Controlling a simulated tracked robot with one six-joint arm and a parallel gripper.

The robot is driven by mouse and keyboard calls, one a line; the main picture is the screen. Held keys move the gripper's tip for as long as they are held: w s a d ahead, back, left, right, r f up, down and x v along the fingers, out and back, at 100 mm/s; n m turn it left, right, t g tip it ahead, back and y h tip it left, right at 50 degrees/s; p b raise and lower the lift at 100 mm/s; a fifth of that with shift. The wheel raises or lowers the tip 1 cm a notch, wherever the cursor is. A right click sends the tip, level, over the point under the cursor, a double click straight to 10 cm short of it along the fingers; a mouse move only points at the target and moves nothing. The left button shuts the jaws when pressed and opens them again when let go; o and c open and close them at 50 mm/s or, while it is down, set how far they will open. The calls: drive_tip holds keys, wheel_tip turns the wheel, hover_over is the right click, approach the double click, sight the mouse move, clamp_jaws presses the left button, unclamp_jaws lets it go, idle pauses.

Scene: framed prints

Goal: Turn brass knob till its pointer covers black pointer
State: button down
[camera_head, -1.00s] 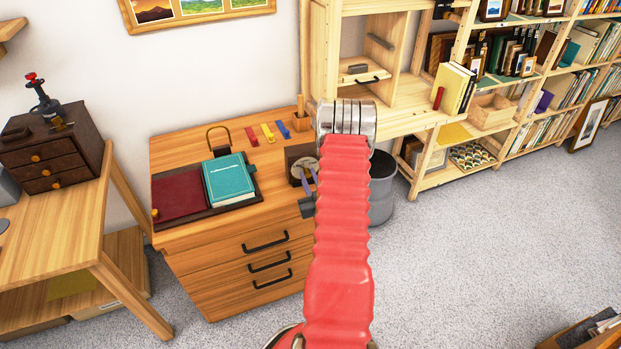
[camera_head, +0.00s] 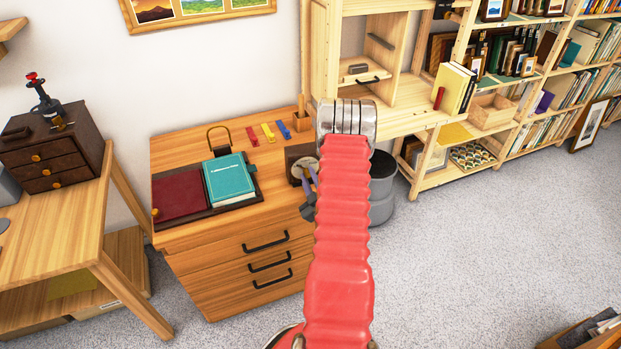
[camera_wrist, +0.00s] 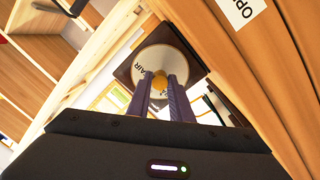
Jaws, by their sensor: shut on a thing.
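The brass knob (camera_wrist: 160,82) sits in the middle of a round pale dial (camera_wrist: 152,62) on a dark square plate. My gripper (camera_wrist: 160,90) has its two purple-grey fingers on either side of the knob and is shut on it. The letters "AIR" show on the dial's left side. I cannot make out the brass pointer or the black pointer; the fingers hide the lower dial. In the head view the dial (camera_head: 299,166) is small, on a dark box (camera_head: 296,151) at the cabinet's right end, and my red arm covers part of that area.
The wooden drawer cabinet (camera_head: 190,238) carries a teal book (camera_head: 228,180), a dark red book (camera_head: 180,194) and small coloured items at the back. A grey bin (camera_head: 382,190) stands to its right, beside the shelves. Carpet in front is clear.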

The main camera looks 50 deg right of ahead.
drive_tip(key=shift+a+f, duration=0.15)
drive_tip(key=shift+f, duration=0.05)
drive_tip(key=c, duration=1.9)
unclamp_jaws()
drive_tip(key=o, duration=0.3)
drive_tip(key=shift+r, duration=0.15)
drive_tip(key=v, duration=1.3)
drive_tip(key=shift+s+a, duration=0.1)
drive_tip(key=shift+s, duration=0.25)
